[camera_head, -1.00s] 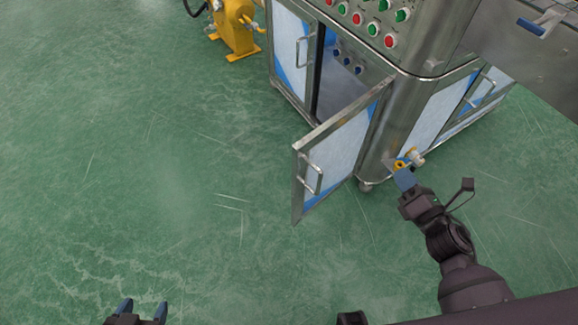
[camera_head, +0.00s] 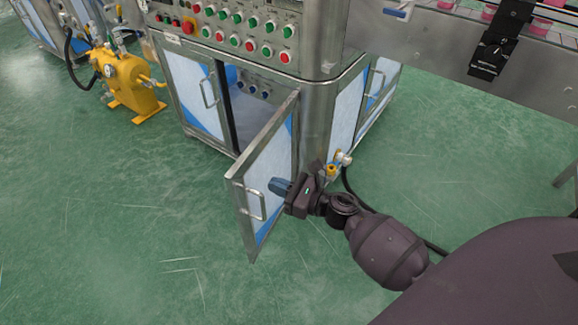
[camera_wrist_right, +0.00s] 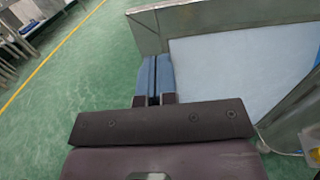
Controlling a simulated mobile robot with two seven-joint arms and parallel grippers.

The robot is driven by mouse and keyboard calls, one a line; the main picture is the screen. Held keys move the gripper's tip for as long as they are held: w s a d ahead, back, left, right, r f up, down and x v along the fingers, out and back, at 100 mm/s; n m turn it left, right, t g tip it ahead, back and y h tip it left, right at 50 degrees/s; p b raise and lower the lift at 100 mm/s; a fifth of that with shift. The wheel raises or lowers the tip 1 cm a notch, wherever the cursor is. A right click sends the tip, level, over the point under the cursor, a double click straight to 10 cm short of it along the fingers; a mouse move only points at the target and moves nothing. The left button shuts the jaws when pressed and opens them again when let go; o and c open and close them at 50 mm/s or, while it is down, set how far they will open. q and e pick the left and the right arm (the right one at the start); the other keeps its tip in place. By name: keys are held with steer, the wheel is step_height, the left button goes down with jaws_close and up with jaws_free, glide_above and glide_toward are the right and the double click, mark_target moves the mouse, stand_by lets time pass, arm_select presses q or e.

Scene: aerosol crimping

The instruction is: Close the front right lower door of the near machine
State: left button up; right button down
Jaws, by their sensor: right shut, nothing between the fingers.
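The lower door (camera_head: 268,165) of the near machine (camera_head: 335,110) stands swung wide open, hinged on its right side, with its free edge toward me. It has a metal frame, a white and blue panel and a bar handle (camera_head: 252,205). My right gripper (camera_head: 277,186) is shut and empty, in front of the door's outer face, close to the handle. Whether it touches the panel cannot be told. In the right wrist view, the shut blue fingers (camera_wrist_right: 152,80) lie beside the door's white panel (camera_wrist_right: 240,75). My left gripper is not in view.
The cabinet opening (camera_head: 245,115) is exposed behind the door. Another shut door (camera_head: 195,95) is to its left. A yellow machine (camera_head: 128,85) stands farther left. A valve fitting (camera_head: 338,163) sticks out near my right wrist. Green floor (camera_head: 110,220) is clear at left.

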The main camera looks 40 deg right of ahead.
mark_target(241, 173)
steer(key=x, duration=0.8)
steer(key=shift+f, duration=0.1)
steer(key=shift+a, duration=0.1)
